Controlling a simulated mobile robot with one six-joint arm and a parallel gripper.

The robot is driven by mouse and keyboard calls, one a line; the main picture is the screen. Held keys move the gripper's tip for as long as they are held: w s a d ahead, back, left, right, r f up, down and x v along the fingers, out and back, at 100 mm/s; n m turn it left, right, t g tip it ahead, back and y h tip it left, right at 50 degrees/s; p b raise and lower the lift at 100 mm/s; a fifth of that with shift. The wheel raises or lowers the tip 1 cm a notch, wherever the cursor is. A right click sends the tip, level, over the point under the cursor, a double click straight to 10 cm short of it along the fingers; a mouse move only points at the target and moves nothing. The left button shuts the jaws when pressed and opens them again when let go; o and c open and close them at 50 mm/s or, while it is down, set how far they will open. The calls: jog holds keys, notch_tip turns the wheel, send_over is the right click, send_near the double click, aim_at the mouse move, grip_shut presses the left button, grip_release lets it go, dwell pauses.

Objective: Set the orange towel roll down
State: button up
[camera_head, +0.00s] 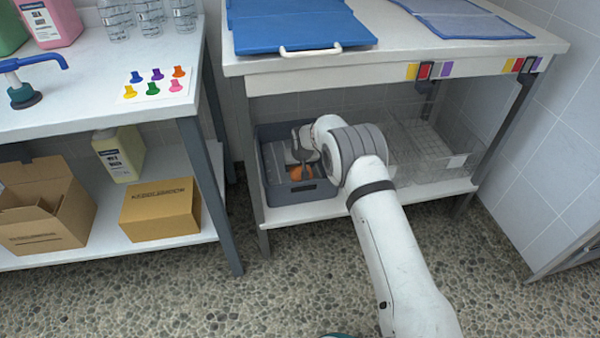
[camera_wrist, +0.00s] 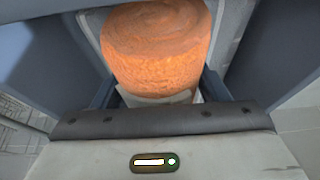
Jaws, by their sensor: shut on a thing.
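The orange towel roll (camera_wrist: 155,50) fills the upper middle of the wrist view, between the two fingers of my gripper (camera_wrist: 158,88). My gripper is shut on it. In the head view the orange towel roll (camera_head: 300,172) shows as a small orange patch inside a grey-blue bin (camera_head: 300,192) on the lower shelf of the right table. My arm reaches in from the front and hides part of the bin. My gripper (camera_head: 298,160) is inside or just over the bin. I cannot tell whether the roll touches the bin floor.
A clear wire-like basket (camera_head: 445,160) stands right of the bin on the same shelf (camera_head: 430,192). The tabletop (camera_head: 400,50) is close above my arm. A table leg (camera_head: 245,160) stands left of the bin. A cardboard box (camera_head: 160,210) sits on the left table's shelf.

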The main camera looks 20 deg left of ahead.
jog(key=shift+f, duration=0.75)
jog(key=shift+f, duration=0.3)
jog(key=o, duration=1)
jog(key=shift+o, duration=0.2)
jog(key=shift+r, duration=0.1)
jog(key=shift+r, duration=0.45)
jog(key=p+v, duration=0.4)
jog(key=v, duration=0.7)
jog(key=shift+s+r, duration=0.2)
